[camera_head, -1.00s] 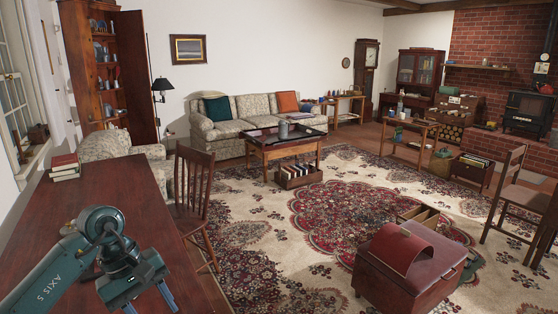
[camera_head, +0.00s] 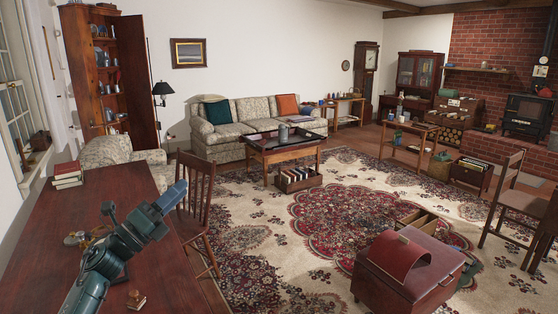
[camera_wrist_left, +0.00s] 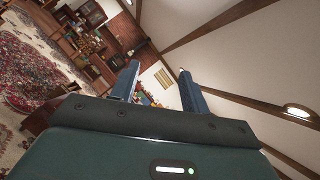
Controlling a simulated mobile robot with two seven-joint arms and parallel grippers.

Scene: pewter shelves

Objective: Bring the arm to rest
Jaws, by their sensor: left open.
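My left gripper (camera_head: 172,196) is above the dark wooden table at the lower left of the head view. Its arm rises from the bottom edge and the gripper points up and to the right, level with the chair beside the table. In the left wrist view its two blue fingers (camera_wrist_left: 159,72) stand apart with nothing between them, tilted toward the ceiling and the far wall. My right gripper is not in view.
The dark table (camera_head: 65,215) holds stacked books (camera_head: 67,175), a small brown object (camera_head: 136,299) and a brassy object (camera_head: 76,239) partly behind my arm. A wooden chair (camera_head: 196,190) stands at its right edge. Open carpet (camera_head: 255,225) lies beyond.

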